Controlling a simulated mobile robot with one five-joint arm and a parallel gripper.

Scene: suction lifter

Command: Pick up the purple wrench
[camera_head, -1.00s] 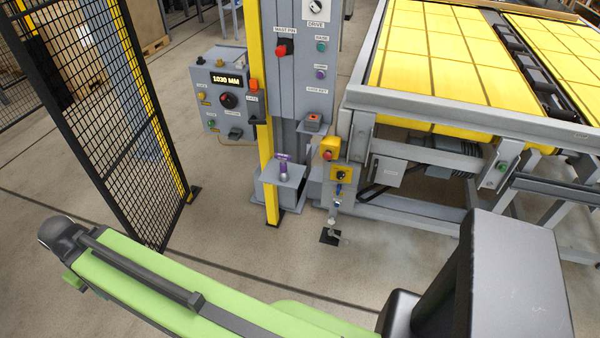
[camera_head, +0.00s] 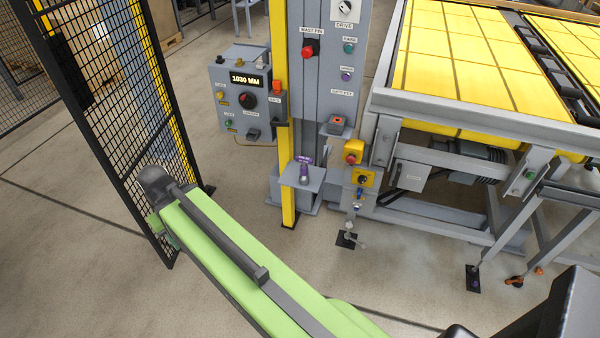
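The purple wrench (camera_head: 303,169) is small in the head view. It stands or lies on a small grey shelf (camera_head: 290,182) low on the grey mast, just right of the yellow post. Its exact pose is too small to tell. My green arm (camera_head: 240,265) reaches from the lower right up to the left, with its dark end (camera_head: 158,185) left of the wrench in the picture and well apart from it. No gripper fingers can be made out, so I cannot see whether they are open.
A black mesh fence (camera_head: 125,125) stands behind my arm's end. A grey control box (camera_head: 240,98) reads 1030 MM. The mast panel (camera_head: 325,60) carries knobs and buttons. A conveyor frame with yellow panels (camera_head: 455,60) fills the right. Open floor lies before the shelf.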

